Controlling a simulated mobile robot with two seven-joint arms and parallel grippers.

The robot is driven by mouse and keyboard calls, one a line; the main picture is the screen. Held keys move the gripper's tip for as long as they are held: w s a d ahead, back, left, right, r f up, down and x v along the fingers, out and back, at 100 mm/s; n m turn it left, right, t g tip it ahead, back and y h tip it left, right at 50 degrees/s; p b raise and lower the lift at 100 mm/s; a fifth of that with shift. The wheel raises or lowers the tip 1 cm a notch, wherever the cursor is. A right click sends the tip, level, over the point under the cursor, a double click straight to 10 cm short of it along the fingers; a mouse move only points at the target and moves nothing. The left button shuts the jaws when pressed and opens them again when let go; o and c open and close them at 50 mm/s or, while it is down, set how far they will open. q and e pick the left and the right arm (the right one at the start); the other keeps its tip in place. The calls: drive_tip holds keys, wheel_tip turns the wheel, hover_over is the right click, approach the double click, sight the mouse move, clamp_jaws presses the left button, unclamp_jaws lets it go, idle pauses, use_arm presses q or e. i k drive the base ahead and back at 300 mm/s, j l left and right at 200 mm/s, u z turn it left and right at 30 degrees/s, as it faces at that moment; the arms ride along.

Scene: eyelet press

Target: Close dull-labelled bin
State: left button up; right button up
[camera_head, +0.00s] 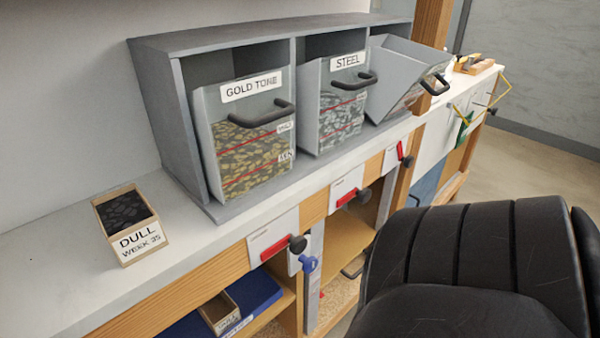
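A small open box (128,225) labelled "DULL WEEK 35" stands on the bench at the left, with dark contents. A grey cabinet (160,104) holds three grey bins with black handles. The left bin (242,134) reads "GOLD TONE" and the middle bin (344,105) reads "STEEL"; both fronts stand nearly upright. The right bin (398,76) is tipped forward and open, its handle (436,85) out over the bench edge. No label can be read on it from here. Neither of my grippers is in view.
A black padded chair (470,262) fills the lower right, in front of the bench. A blue tray (250,298) with a small box sits on a shelf below. The bench top (50,262) beside the dull box is clear.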

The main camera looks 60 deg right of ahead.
sight(404, 69)
drive_tip(key=z, duration=2.45)
